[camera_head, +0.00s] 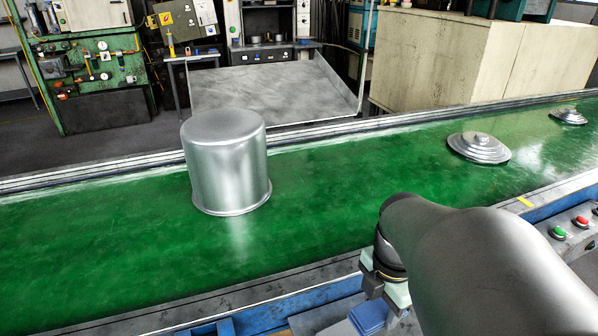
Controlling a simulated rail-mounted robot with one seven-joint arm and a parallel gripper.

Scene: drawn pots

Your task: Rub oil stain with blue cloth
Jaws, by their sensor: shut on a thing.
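An upturned silver metal pot (227,160) stands on the green conveyor belt, left of centre. No oil stain can be made out on its visible side. My gripper (380,300) is at the near edge of the belt, below and right of the pot and apart from it. It is partly hidden by my arm. A blue cloth (368,316) shows at its fingers, low in the picture, and the gripper is shut on it. The fingertips and most of the cloth are hard to see.
A stepped metal lid (478,147) and a smaller one (568,116) lie on the belt (90,235) at the right. A grey metal tray table (275,88) stands behind the belt. Control buttons (570,226) are at the right edge. The belt left of the pot is clear.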

